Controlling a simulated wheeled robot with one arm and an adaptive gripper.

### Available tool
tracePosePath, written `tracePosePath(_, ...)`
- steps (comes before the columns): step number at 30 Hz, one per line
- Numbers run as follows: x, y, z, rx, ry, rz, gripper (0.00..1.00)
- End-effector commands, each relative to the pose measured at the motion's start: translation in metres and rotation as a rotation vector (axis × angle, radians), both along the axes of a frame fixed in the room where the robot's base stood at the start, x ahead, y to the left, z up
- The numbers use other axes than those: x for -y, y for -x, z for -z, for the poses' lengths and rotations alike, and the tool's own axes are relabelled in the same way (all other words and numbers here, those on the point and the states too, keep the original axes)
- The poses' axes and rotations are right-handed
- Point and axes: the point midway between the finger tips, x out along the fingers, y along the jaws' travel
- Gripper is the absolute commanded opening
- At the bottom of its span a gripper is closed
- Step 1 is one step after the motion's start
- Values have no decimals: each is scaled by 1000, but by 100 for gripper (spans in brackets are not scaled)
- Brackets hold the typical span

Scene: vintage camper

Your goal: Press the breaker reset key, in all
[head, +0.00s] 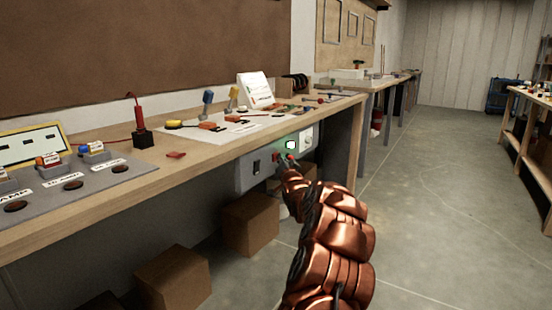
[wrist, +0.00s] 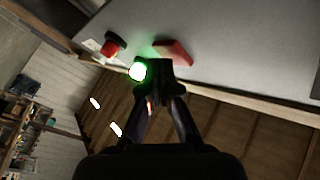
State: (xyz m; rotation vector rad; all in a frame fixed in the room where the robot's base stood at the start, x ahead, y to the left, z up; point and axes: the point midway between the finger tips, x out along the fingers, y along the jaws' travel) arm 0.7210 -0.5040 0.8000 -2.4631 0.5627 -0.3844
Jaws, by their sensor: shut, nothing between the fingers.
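A grey control panel (head: 246,176) hangs under the front edge of the workbench. No label is readable, so I cannot tell for sure which is the breaker reset key. My gripper (wrist: 160,68) is shut and empty, its tips close to the red key and the lamp. I cannot tell whether they touch the panel. The head view shows my gripper (head: 286,160) at the panel, partly covering its controls.
The workbench (head: 110,185) holds a grey tray with labelled slots (head: 75,180), a red tool on a black block (head: 143,138) and a white card (head: 255,90). A black switch (head: 256,167) is on the panel. Cardboard boxes (head: 250,222) stand below.

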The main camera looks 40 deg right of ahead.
Motion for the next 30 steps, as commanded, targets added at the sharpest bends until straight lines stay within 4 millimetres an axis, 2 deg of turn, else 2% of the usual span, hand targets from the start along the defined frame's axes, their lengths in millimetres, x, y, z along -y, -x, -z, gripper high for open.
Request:
tracePosePath(6,3,9,-2,1,1,0,0)
tracePosePath(19,4,12,-1,1,0,1,0)
tracePosePath(30,12,39,-1,1,-1,1,0)
